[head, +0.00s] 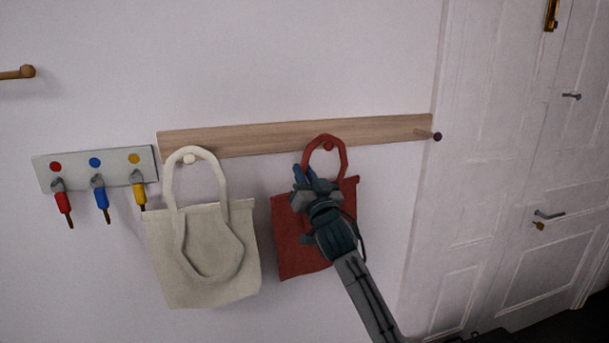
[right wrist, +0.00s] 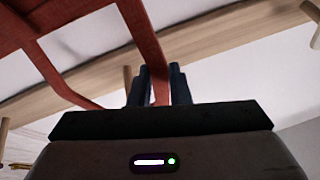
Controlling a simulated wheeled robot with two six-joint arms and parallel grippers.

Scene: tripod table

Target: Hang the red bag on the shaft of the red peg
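The red bag (head: 292,238) hangs upright below the wooden rail, its red handle loop (head: 343,152) raised. The head of the red peg (head: 328,146) shows inside the loop, and the loop's top is above it. I cannot tell whether the loop is around the shaft or in front of it. My right gripper (head: 309,178) is at the bag's top edge. In the right wrist view, its two fingers (right wrist: 161,86) closely flank a red handle strap (right wrist: 140,30). A wooden shaft (right wrist: 127,77) shows between the two straps there. My left gripper is out of view.
A cream bag (head: 205,270) hangs on the pale peg (head: 190,159) to the left. A purple-tipped peg (head: 437,136) is at the right end of the rail (head: 250,137). A grey board (head: 115,170) with coloured-handled tools is farther left. A door is at the right.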

